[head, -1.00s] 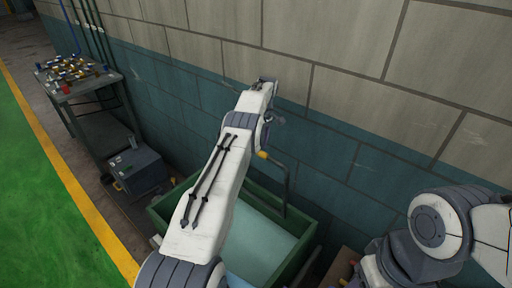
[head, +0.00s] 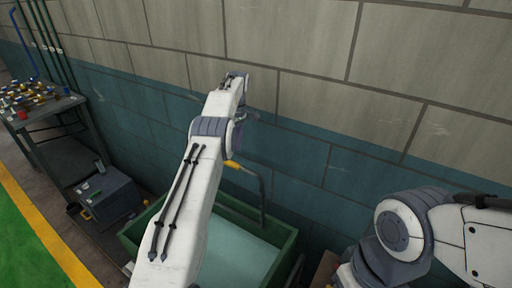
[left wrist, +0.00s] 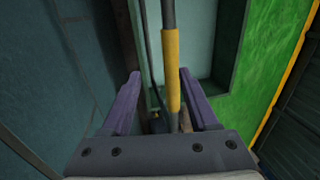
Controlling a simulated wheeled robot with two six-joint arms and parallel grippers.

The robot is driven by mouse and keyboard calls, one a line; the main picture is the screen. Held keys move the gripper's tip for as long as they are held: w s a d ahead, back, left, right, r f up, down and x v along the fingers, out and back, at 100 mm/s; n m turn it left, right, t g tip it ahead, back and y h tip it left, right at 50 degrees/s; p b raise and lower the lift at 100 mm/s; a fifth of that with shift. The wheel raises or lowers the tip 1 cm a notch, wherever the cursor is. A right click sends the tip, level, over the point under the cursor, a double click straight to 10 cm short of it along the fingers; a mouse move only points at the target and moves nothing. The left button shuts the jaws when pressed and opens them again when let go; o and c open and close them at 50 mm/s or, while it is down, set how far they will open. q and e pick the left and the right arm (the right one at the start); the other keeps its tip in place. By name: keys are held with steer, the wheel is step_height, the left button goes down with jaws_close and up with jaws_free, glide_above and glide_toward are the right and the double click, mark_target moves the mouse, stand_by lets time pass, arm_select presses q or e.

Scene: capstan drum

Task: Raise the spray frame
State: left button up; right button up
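The spray frame (head: 262,195) is a dark bent pipe over a green tub (head: 285,258). Its yellow sleeve (head: 232,164) shows just right of my left arm in the head view. In the left wrist view the yellow sleeve (left wrist: 172,70) runs lengthwise between the two purple fingers of my left gripper (left wrist: 160,75). The fingers are apart; the sleeve lies nearer the right finger, and I cannot tell whether they touch.
A block wall (head: 310,95) stands close behind the tub. To the left are a metal table (head: 48,106) with several small fittings and a grey box (head: 108,195) on the floor. A yellow line (head: 45,235) borders the green floor.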

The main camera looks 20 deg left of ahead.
arm_select(q)
steer(key=s+d+r+b, duration=0.1)
steer(key=d+r+b, duration=0.2)
steer(key=d, duration=0.7)
step_height(320, 180, up, 3)
steer(key=shift+s+f, duration=0.1)
steer(key=shift+s, duration=0.15)
arm_select(e)
step_height(320, 180, down, 4)
steer(key=shift+f, duration=0.15)
arm_select(q)
steer(key=s+d+r+m+t, duration=0.1)
steer(key=s+d+r+m, duration=0.1)
steer(key=s+d+m, duration=0.65)
steer(key=s+d+r+m, duration=0.3)
steer(key=s+d, duration=0.3)
steer(key=d, duration=0.5)
steer(key=s+f+m, duration=0.2)
steer(key=s+m, duration=0.2)
steer(key=s, duration=0.4)
steer(key=s+f+m+h, duration=0.1)
steer(key=s+f+m, duration=0.2)
steer(key=s, duration=0.6)
steer(key=s+d+f+m+t, duration=0.1)
steer(key=s+m, duration=0.3)
steer(key=s, duration=0.4)
steer(key=shift+s+f+m, duration=0.15)
steer(key=shift+f+m, duration=0.2)
steer(key=shift+f, duration=0.35)
